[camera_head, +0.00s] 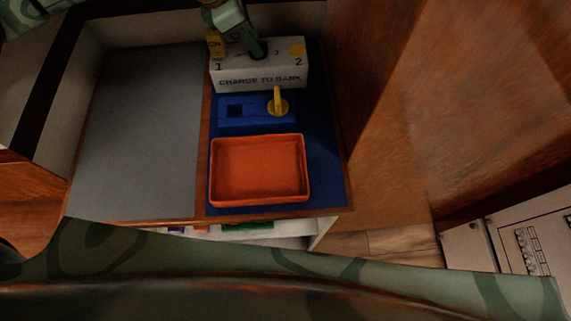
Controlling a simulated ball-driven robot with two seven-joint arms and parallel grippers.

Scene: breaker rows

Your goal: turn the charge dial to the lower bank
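A white box (240,73) lettered "CHARGE TO BANK", with 1 at its left and 2 at its right, stands at the back of the blue mat (326,150). In front of it is a blue block (234,123) with a yellow dial (280,105), its handle pointing up toward the box. My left gripper (257,49) comes down at the top of the view over the white box's top. Its fingers are small and dark, so their opening and any contact are unclear. My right gripper is not in view.
An orange tray (214,174), empty, lies in front of the blue block. A grey surface (135,135) to the left is clear. A wooden panel (385,80) rises at the right. A pale panel with rows of breakers (530,240) shows at lower right.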

